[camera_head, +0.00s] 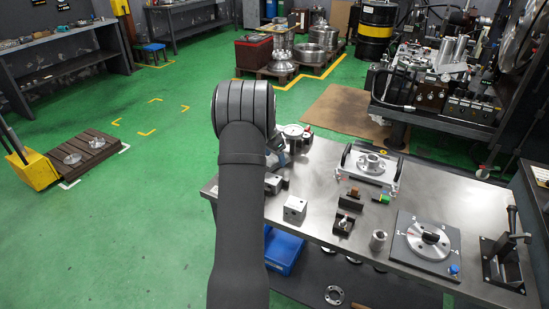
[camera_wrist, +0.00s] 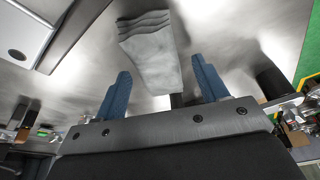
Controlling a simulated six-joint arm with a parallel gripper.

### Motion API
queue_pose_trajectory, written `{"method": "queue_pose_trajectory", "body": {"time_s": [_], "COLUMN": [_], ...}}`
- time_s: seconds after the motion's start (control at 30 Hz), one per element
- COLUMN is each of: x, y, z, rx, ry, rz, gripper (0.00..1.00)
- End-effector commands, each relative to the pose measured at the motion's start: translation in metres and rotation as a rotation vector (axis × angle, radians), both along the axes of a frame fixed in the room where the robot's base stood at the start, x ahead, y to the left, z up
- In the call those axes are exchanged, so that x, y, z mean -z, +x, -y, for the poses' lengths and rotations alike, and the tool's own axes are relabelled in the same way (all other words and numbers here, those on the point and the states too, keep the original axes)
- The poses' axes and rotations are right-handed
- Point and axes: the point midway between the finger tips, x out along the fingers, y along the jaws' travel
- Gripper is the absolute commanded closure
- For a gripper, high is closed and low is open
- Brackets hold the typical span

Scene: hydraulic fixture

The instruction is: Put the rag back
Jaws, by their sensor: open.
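A grey folded rag (camera_wrist: 150,48), with layered folds at its far end, lies on the bare metal surface in the wrist view. My gripper (camera_wrist: 161,67) has two blue fingers spread apart, one to each side of the rag's near part in the picture. Nothing is clamped between them. Whether the fingers touch the rag or surface cannot be told. In the head view my arm hides the rag and most of my gripper.
The steel workbench (camera_head: 335,180) carries a metal block (camera_head: 295,209), a flange in a handled fixture (camera_head: 371,165), a dial plate (camera_head: 428,240) and a black clamp stand (camera_head: 503,250).

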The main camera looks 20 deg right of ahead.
Motion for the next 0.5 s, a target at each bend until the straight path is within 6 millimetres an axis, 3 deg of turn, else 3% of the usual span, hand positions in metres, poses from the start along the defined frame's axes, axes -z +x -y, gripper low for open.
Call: {"method": "queue_pose_trajectory", "body": {"time_s": [0.3, 0.5], "x": [-0.066, -0.096], "y": [-0.007, -0.011], "z": [-0.016, -0.024], "rx": [-0.001, -0.001], "ry": [-0.001, 0.000], "rz": [0.003, 0.001], "gripper": [0.34, 0.34]}}
